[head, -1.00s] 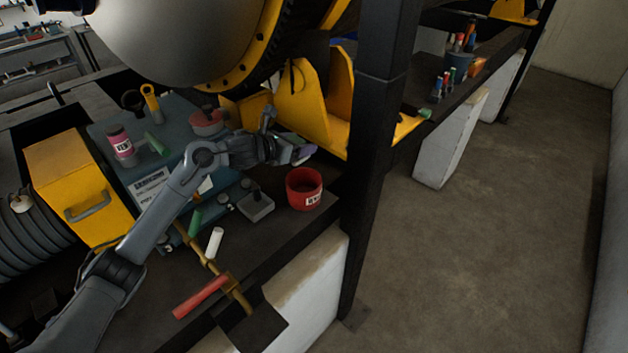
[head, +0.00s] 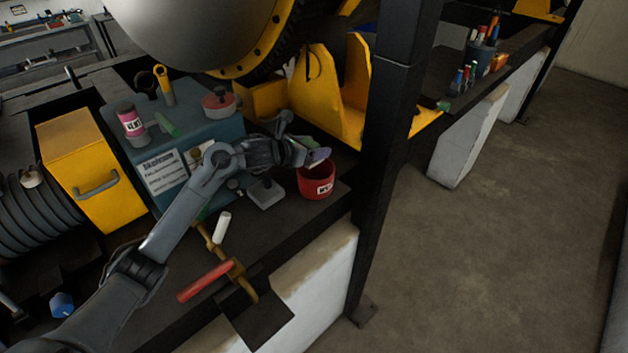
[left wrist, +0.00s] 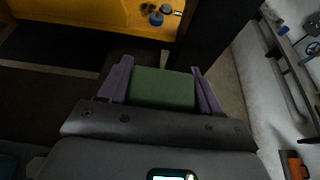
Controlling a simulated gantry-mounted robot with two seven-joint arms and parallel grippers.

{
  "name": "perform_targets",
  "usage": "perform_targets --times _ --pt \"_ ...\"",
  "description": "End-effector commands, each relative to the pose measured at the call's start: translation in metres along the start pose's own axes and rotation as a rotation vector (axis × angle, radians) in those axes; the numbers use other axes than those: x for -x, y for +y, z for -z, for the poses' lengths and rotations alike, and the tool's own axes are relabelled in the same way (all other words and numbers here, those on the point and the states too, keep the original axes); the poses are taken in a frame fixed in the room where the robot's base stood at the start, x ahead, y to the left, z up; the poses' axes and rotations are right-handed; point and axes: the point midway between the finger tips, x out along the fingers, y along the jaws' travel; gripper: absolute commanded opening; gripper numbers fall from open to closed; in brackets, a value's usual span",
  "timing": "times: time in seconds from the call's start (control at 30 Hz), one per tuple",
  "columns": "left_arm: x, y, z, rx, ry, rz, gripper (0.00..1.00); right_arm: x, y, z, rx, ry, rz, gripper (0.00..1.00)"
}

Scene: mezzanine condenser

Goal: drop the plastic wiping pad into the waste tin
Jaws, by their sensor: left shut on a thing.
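My left gripper (head: 316,156) is shut on the wiping pad, a green block that shows between its purple fingers in the left wrist view (left wrist: 165,88). In the head view the pad is mostly hidden by the gripper. The waste tin (head: 318,189) is a red, open-topped tin with a white label, standing near the front edge of the dark bench. The gripper is over the tin's back rim and hides part of its opening. The tin cannot be made out in the left wrist view. My right gripper is not in view.
A black post (head: 388,130) rises just right of the tin. A yellow bracket (head: 340,95) stands behind it. A small grey box (head: 265,193) lies left of the tin. A white cylinder (head: 221,227) and a red-handled tool (head: 206,281) lie nearer on the bench.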

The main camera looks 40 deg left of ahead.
Motion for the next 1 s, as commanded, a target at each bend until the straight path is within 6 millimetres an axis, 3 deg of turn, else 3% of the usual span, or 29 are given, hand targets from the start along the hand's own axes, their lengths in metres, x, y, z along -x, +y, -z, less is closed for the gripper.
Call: perform_targets --times 0.13,0.17,0.33,0.77,1.0 --pt "0.0 0.0 -0.001 0.0 -0.001 0.0 0.3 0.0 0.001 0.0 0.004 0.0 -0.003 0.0" --pt "0.0 0.0 -0.001 0.0 -0.001 0.0 0.67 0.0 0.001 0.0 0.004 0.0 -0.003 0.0" --pt "0.0 0.0 -0.001 0.0 -0.001 0.0 0.93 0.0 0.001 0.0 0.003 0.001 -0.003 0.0" --pt "0.007 0.001 0.001 0.0 -0.001 -0.001 0.94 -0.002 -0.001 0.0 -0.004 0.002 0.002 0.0" --pt "0.04 0.001 0.002 -0.005 -0.001 -0.002 0.94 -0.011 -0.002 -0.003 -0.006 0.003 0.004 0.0"
